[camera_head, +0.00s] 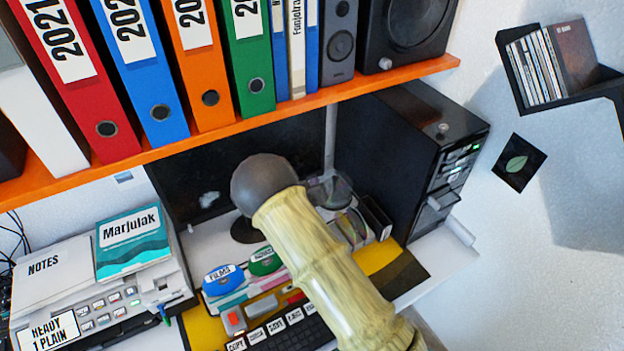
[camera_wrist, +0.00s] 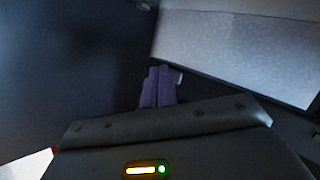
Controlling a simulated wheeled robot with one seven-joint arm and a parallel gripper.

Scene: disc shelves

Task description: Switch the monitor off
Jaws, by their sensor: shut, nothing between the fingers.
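The monitor (camera_head: 205,165) stands below the orange shelf in the head view. The visible part of its screen is dark, with a pale smudge or reflection at lower left. My arm crosses in front of its right part, and its power button cannot be made out. My gripper (camera_wrist: 158,88) shows in the wrist view as two purple fingers, shut together and empty. A small pale spot lies right beside the fingers, and I cannot tell what it is. My gripper is hidden behind my arm in the head view. Whether it touches anything cannot be told.
The orange shelf (camera_head: 300,104) with binders and speakers overhangs the monitor. A black computer tower (camera_head: 395,165) stands to the right. Disc boxes, a labelled keyboard (camera_head: 285,330) and a printer (camera_head: 110,305) crowd the desk. A disc rack (camera_head: 575,95) hangs at upper right.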

